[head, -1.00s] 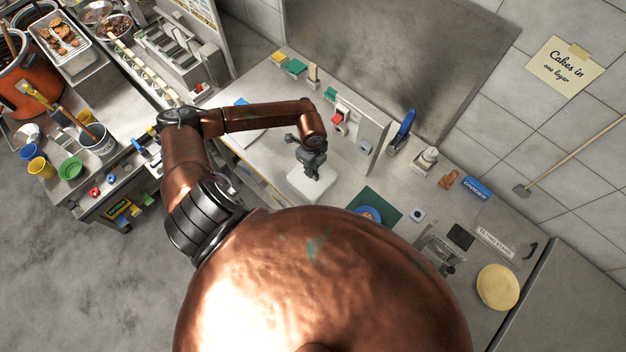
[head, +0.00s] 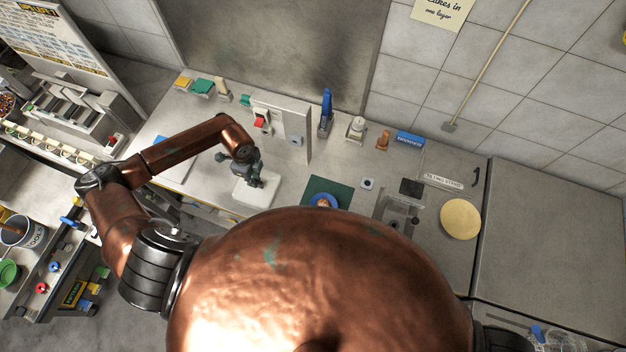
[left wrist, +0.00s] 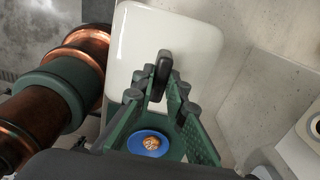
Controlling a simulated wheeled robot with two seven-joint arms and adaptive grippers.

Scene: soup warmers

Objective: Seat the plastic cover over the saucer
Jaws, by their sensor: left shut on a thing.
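The plastic cover (head: 257,193) is a whitish, rounded box shape. My left gripper (head: 254,176) is shut on its top; in the left wrist view the fingers (left wrist: 163,76) meet at the cover (left wrist: 185,42). The cover is left of the saucer (head: 332,199), apart from it; I cannot tell its exact height over the counter. The blue saucer, with a small brown cake on it, lies on a dark green mat (head: 340,187). My copper body hides part of the saucer's near side in the head view. The saucer (left wrist: 139,149) also shows between gripper parts in the left wrist view. My right gripper is not in view.
A grey upright panel (head: 297,130) with a red switch stands behind the cover. A blue-handled tool (head: 326,112), a small white-topped item (head: 356,127) and a small puck (head: 367,183) stand near the mat. A yellow round plate (head: 460,219) lies at the right.

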